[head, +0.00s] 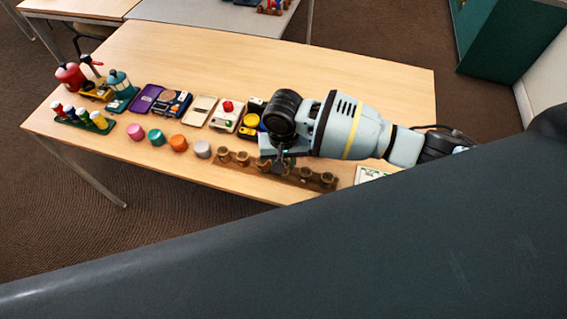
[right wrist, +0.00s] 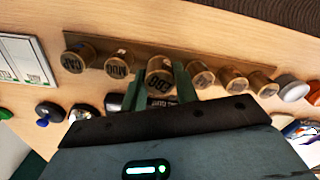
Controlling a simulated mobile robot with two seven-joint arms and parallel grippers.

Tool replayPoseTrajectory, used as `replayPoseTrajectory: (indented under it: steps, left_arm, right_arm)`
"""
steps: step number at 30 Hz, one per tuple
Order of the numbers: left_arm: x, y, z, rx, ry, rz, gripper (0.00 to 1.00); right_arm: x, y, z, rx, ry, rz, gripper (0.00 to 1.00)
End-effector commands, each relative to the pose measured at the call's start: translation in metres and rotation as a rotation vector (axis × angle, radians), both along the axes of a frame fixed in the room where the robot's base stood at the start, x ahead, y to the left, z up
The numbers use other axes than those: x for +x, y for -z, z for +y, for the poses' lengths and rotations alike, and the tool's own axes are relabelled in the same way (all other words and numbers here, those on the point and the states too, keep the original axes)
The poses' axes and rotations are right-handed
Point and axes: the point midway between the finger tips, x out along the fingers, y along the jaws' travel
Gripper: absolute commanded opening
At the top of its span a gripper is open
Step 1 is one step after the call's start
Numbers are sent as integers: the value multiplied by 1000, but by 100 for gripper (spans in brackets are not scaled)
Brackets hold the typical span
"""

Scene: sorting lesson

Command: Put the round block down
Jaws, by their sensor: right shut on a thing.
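My right gripper (head: 282,163) reaches down over the brown strip (right wrist: 140,46) near the table's front edge. In the right wrist view, its two green fingers (right wrist: 160,88) stand on either side of a round wooden block (right wrist: 159,73) with dark letters on its top, and are shut on it. Similar lettered round blocks stand on both sides of it, such as one (right wrist: 117,64) to its left and one (right wrist: 201,75) to its right. I cannot tell whether the held block touches the strip. In the head view the gripper hides it. My left gripper is not in view.
Pink (head: 135,131), teal (head: 156,137), orange (head: 178,143) and grey (head: 201,149) cylinders stand left of the strip. A peg stand (head: 85,123) is far left. White cards (right wrist: 25,60) lie beyond the strip's other end. The table's back right is clear.

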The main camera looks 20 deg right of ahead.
Motion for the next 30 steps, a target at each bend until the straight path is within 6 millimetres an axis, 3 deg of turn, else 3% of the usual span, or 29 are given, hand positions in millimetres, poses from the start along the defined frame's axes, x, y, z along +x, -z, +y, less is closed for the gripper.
replayPoseTrajectory:
  steps: [7,14,26,27,30]
  left_arm:
    - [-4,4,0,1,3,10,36]
    - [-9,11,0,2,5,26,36]
    - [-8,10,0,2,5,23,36]
    - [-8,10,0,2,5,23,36]
    - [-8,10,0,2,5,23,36]
  right_arm:
    - [14,1,-6,-1,4,-1,8]
    - [12,35,-5,0,1,0,8]
    - [12,38,-5,1,1,-2,8]
    - [12,39,-5,1,0,-2,31]
    - [12,38,-5,0,0,-3,44]
